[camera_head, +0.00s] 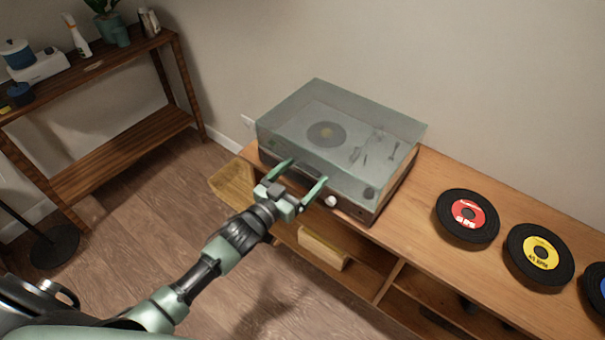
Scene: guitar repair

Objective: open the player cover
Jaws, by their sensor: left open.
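The record player (358,205) stands on the left part of the wooden cabinet, against the wall. Its clear grey-green player cover (345,125) is down over the deck, and a dark turntable shows through it. My left gripper (300,174) is open and empty. Its two green fingers are spread at the front edge of the cover, one left and one right of a dark strip there. I cannot tell whether the fingers touch the cover. My right gripper is not in view.
Records with a red label (468,215), a yellow label (540,252) and a blue label lie on the cabinet top (430,180) to the right. A wooden shelf (110,160) with small items stands at the left. Wooden floor lies open between them.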

